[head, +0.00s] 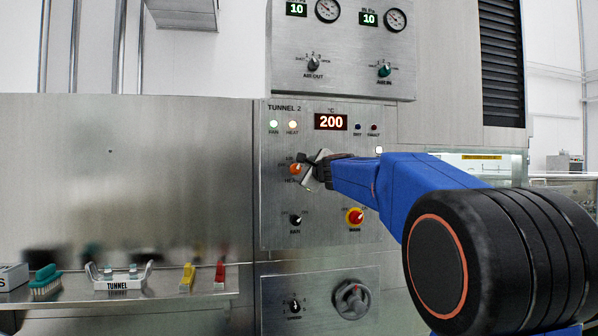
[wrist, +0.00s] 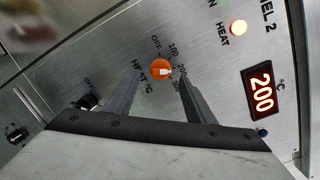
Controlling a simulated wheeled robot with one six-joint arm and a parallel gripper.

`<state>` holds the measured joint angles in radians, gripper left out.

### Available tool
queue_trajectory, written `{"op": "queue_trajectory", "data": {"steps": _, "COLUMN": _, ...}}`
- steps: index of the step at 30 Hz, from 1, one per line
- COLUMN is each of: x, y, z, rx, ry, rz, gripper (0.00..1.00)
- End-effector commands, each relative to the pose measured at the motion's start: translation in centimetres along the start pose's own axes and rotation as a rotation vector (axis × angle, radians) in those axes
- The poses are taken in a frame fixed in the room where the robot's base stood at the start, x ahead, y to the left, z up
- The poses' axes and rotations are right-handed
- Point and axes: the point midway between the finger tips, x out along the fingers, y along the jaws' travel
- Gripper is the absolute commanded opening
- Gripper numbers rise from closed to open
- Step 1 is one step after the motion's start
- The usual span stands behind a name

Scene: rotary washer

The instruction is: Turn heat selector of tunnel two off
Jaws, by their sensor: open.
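The Tunnel 2 panel (head: 320,215) faces me. Its orange heat selector (head: 295,170) is partly hidden by my gripper (head: 309,163) in the head view. In the wrist view the heat selector (wrist: 158,66) shows between and just beyond my open fingertips (wrist: 160,77), with a gap on both sides. Its white pointer aims to the right of that picture, toward the 200 mark, away from OFF. I cannot tell how far the fingertips are from the panel. The red temperature display (head: 331,122) reads 200, and the heat lamp (head: 293,126) is lit.
A shelf (head: 220,294) at left holds a green brush (head: 45,283) and other small items. An upper panel (head: 342,80) has gauges and air knobs.

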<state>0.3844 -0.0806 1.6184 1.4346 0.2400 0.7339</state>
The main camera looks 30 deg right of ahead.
Motion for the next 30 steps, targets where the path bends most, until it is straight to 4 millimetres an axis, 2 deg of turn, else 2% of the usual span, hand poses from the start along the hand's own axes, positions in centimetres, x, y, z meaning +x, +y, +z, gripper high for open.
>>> {"op": "queue_trajectory", "data": {"steps": 3, "x": 1.8, "y": 0.1, "z": 0.0, "rx": 0.0, "ry": -0.001, "rz": 0.002, "gripper": 0.5}}
{"op": "queue_trajectory", "data": {"steps": 9, "x": 3.7, "y": 0.1, "z": 0.1, "rx": -0.001, "ry": -0.001, "rz": 0.001, "gripper": 0.5}}
{"op": "queue_trajectory", "data": {"steps": 22, "x": 4.3, "y": 0.0, "z": 0.0, "rx": 0.0, "ry": 0.0, "rz": 0.0, "gripper": 0.5}}
{"op": "queue_trajectory", "data": {"steps": 27, "x": 4.3, "y": 0.0, "z": 0.0, "rx": 0.0, "ry": 0.0, "rz": 0.0, "gripper": 0.09}}
{"op": "queue_trajectory", "data": {"steps": 30, "x": 4.3, "y": 0.0, "z": 0.0, "rx": -0.001, "ry": -0.001, "rz": 0.001, "gripper": 0.09}}
